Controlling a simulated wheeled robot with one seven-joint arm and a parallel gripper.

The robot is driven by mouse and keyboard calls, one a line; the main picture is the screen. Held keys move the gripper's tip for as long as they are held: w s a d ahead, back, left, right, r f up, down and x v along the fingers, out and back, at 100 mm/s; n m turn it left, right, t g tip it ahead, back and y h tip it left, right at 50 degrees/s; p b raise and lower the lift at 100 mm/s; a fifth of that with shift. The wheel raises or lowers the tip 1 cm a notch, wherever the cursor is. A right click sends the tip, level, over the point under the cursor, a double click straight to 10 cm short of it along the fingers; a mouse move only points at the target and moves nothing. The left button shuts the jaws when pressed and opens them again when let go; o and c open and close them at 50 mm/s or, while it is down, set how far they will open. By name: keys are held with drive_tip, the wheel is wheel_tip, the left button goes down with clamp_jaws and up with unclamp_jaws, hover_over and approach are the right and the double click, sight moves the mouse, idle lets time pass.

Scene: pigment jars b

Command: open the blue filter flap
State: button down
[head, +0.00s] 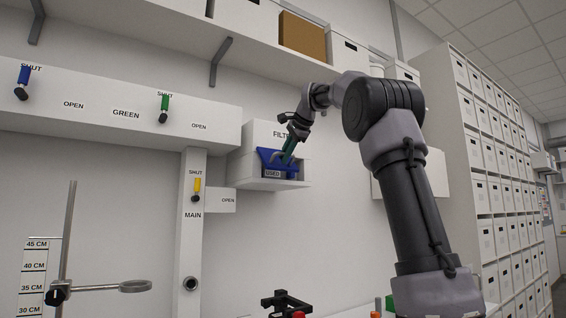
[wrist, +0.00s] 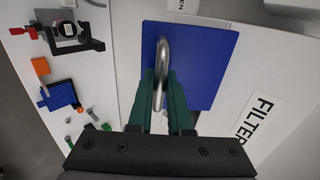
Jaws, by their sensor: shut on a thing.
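The blue filter flap (head: 265,154) is on the white filter box (head: 290,184) on the wall, in the middle of the head view. It looks tilted out from the box, and a "USED" label shows just below it. In the wrist view the flap (wrist: 205,62) is a flat blue plate with a curved metal handle (wrist: 161,50). My gripper (head: 286,158) is at the flap, and its green fingers (wrist: 162,88) are shut on the handle. The flap's hinge and much of the box opening are hidden.
A yellow valve lever (head: 197,188) is left of the box, with blue (head: 23,80) and green (head: 164,106) levers further left. A shelf (head: 270,62) runs above. A ring stand (head: 68,235) is at lower left. Drawers (head: 490,150) line the right.

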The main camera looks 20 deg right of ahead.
drive_tip(key=shift+r+g, duration=0.3)
drive_tip(key=shift+r, duration=0.15)
drive_tip(key=shift+s+d+r, duration=0.1)
drive_tip(key=shift+s+r, duration=0.05)
drive_tip(key=shift+r, duration=2.75)
